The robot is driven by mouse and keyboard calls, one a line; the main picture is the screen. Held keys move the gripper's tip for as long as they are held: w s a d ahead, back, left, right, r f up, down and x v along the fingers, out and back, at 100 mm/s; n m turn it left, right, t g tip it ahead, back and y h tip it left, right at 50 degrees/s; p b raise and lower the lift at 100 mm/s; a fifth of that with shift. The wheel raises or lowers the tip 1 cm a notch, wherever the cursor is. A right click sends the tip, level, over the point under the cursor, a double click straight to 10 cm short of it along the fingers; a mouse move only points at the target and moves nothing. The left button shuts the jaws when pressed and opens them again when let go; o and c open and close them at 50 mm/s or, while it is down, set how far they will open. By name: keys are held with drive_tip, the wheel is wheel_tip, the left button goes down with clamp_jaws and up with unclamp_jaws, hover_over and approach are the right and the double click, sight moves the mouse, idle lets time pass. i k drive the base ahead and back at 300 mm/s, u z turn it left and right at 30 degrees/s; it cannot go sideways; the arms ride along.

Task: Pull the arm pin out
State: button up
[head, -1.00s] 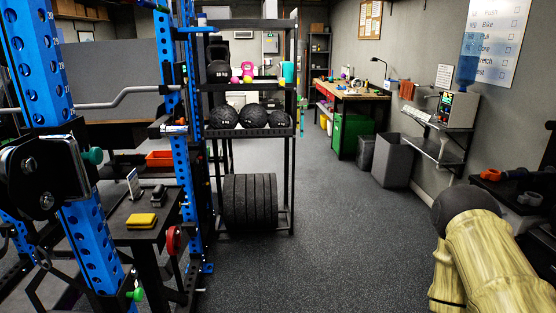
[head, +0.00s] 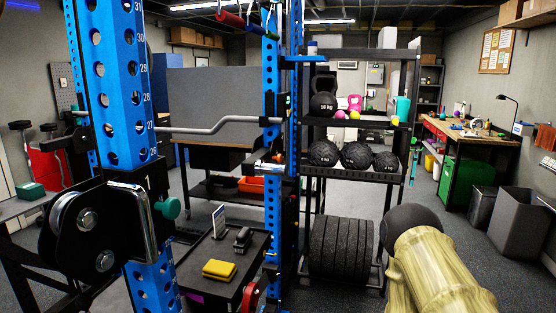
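A black carriage (head: 92,240) with round rollers and a shiny metal handle (head: 133,222) is mounted on the blue perforated upright (head: 122,80) at the left of the head view. A teal knob (head: 168,208) sticks out from the carriage's right side, beside the upright. It looks like a pull pin's head, but I cannot tell for sure that it is the arm pin. Its shaft is hidden. A part of my arm with a pale wood look shows at the lower right, well apart from the knob. My gripper is not in view.
A low black table (head: 205,256) holds a yellow block (head: 219,270). A black shelf rack (head: 365,172) carries balls and weights. Floor is open at right.

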sight(279, 158)
drive_tip(key=z, duration=0.25)
drive_tip(key=i, duration=1.05)
drive_tip(key=u, duration=0.35)
